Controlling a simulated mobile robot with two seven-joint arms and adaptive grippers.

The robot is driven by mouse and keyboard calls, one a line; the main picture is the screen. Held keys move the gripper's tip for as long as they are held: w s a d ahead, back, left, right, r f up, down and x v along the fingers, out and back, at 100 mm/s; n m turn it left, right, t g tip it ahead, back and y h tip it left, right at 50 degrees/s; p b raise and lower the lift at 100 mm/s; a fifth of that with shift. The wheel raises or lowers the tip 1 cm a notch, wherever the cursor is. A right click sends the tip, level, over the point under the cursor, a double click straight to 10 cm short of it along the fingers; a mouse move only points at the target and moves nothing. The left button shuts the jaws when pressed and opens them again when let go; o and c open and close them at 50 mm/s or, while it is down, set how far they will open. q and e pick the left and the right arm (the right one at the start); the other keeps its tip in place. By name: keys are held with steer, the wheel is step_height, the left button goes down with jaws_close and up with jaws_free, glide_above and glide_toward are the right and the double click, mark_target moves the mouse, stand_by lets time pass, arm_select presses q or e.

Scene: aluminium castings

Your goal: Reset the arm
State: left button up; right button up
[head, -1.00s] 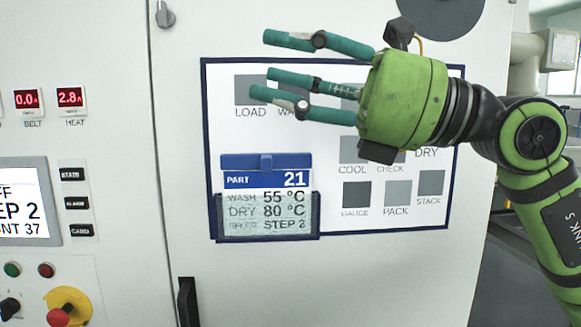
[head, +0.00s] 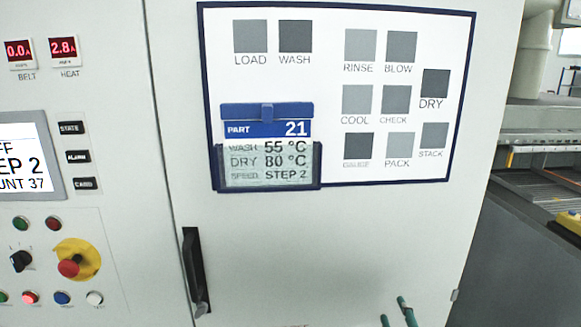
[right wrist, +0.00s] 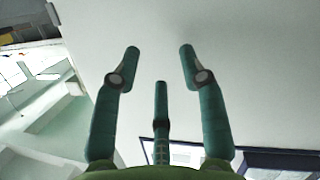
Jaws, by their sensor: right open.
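My right gripper (head: 400,312) shows only as green fingertips at the bottom edge of the head view, in front of the cabinet door. In the right wrist view its green fingers (right wrist: 160,75) are spread apart, with nothing between them. The pale cabinet surface (right wrist: 260,60) lies beyond the fingers. The rest of the right arm is out of the head view. My left gripper is in neither view.
The cabinet door (head: 330,250) carries a blue-framed chart (head: 385,180), a blue part card (head: 265,128) and a black handle (head: 195,270). A control panel with a red stop knob (head: 69,268) is at left. Conveyor machinery (head: 545,180) stands at right.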

steer(key=s+a+f+m+g+y, duration=0.1)
steer(key=s+f+g, duration=0.5)
steer(key=s+f, duration=0.6)
steer(key=s+f+m+g+y, duration=0.1)
steer(key=s+f+g, duration=0.5)
steer(key=s+f, duration=0.65)
steer(key=s+f+g+b, duration=0.1)
steer(key=s+f, duration=0.1)
steer(key=f, duration=0.9)
steer(key=s+f+b, duration=0.1)
steer(key=s+f, duration=0.1)
steer(key=f, duration=1)
steer(key=s+d+f+g, duration=0.1)
steer(key=s+d+f, duration=0.1)
steer(key=s+f, duration=1.2)
steer(key=shift+s+d+g+b, duration=0.3)
steer(key=shift+s+b, duration=0.15)
steer(key=shift+s, duration=0.05)
